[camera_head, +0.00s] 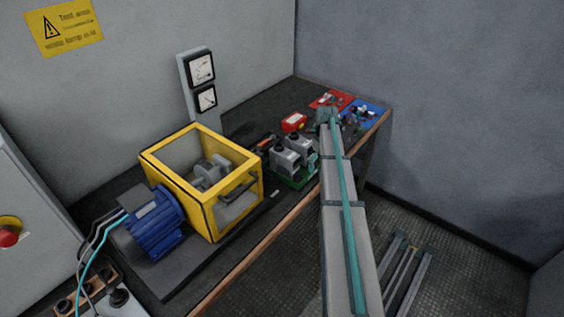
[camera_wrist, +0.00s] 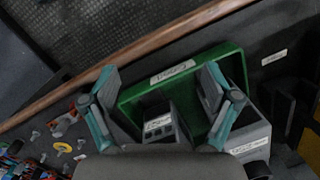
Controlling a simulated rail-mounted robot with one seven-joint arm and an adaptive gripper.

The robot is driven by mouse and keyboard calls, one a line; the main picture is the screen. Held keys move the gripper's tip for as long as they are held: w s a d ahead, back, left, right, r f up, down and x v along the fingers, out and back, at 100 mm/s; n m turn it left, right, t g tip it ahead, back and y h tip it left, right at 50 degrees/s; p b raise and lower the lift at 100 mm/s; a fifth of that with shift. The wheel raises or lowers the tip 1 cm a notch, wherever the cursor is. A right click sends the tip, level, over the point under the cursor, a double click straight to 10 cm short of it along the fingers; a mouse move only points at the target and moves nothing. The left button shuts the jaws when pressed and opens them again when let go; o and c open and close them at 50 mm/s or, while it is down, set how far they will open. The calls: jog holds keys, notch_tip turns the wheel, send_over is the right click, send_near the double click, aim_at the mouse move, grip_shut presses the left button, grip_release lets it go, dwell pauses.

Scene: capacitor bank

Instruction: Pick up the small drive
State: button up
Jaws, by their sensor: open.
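The small drive (camera_wrist: 160,124) is a grey box with a dark top and a printed label. It stands in a green tray (camera_wrist: 135,96), which bears a white label. A larger grey drive (camera_wrist: 250,136) is in the tray to its right. In the head view two grey drives (camera_head: 284,163) stand in the green tray (camera_head: 291,183); I cannot tell surely which is smaller. My gripper (camera_wrist: 160,76) is open, its teal-and-grey fingers apart on either side above the small drive. They appear not to touch it, and its lower part is hidden behind my gripper's body.
A yellow-framed cage (camera_head: 209,184) and blue motor (camera_head: 150,222) stand nearer on the bench. A red box (camera_head: 293,122), a red mat (camera_head: 331,99) and a blue tray (camera_head: 364,109) lie farther back. The bench's wooden edge (camera_wrist: 140,47) runs close beside the green tray.

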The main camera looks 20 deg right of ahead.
aim_at(284, 152)
jog(key=w+a+r+n, duration=0.1)
jog(key=w+a+r, duration=0.2)
jog(key=a, duration=0.1)
jog(key=w+a+r+n+t, duration=0.1)
jog(key=w+a+r+n, duration=0.1)
jog(key=w+a+r, duration=0.2)
jog(key=w+a+r+n+p, duration=0.1)
jog(key=w+a+r, duration=0.2)
jog(key=r, duration=0.1)
jog(key=shift+w+a+n+h, duration=0.2)
jog(key=shift+a+n+h, duration=0.2)
jog(key=shift+a+f, duration=0.15)
jog(key=shift+f, duration=0.05)
jog(key=shift+d+f+p, duration=0.2)
jog(key=shift+f+p, duration=1.65)
jog(key=shift+f, duration=3.35)
jog(key=c, duration=1.6)
grip_shut()
jog(key=shift+r, duration=0.15)
